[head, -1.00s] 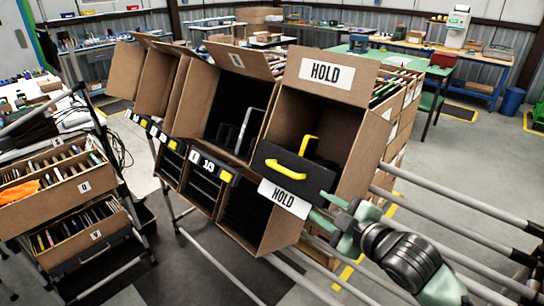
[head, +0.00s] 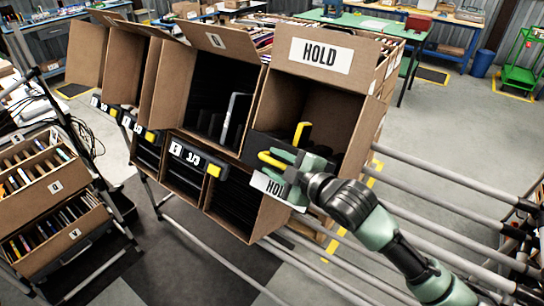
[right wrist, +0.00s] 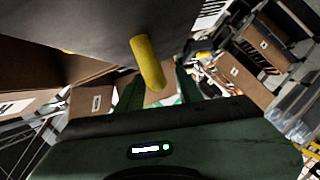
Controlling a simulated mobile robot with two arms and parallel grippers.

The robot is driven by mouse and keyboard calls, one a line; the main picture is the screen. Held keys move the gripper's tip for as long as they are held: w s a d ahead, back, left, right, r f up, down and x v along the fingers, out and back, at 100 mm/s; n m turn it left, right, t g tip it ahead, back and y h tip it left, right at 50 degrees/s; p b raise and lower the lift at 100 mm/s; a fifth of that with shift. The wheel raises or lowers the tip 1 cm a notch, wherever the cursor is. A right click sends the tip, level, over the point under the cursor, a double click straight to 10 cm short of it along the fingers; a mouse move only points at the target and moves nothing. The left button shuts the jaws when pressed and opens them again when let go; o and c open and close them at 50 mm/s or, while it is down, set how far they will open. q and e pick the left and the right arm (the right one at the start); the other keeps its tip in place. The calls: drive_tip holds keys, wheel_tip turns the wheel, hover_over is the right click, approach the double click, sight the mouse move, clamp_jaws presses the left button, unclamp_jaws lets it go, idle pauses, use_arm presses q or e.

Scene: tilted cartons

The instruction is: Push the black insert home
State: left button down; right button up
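The black insert (head: 262,142) sits in the mouth of the tilted carton (head: 345,105) marked HOLD. A yellow handle (head: 270,160) is on its front, and a yellow upright piece (head: 302,132) stands behind. My right gripper (head: 292,167) is at the insert's front, at the right end of the handle, and covers part of the insert. In the right wrist view the yellow handle (right wrist: 148,62) shows between the green fingers (right wrist: 158,92), which stand apart. I cannot tell whether they touch it. My left gripper is not in view.
More tilted cartons (head: 215,85) stand to the left in a row, with label strips (head: 190,157) along their front. A cart with filled boxes (head: 55,200) stands at the left.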

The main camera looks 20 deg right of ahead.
drive_tip(key=shift+w+a+f, duration=0.15)
drive_tip(key=shift+w+a, duration=0.1)
drive_tip(key=shift+w, duration=0.3)
drive_tip(key=shift+s, duration=0.1)
clamp_jaws()
idle(1.0)
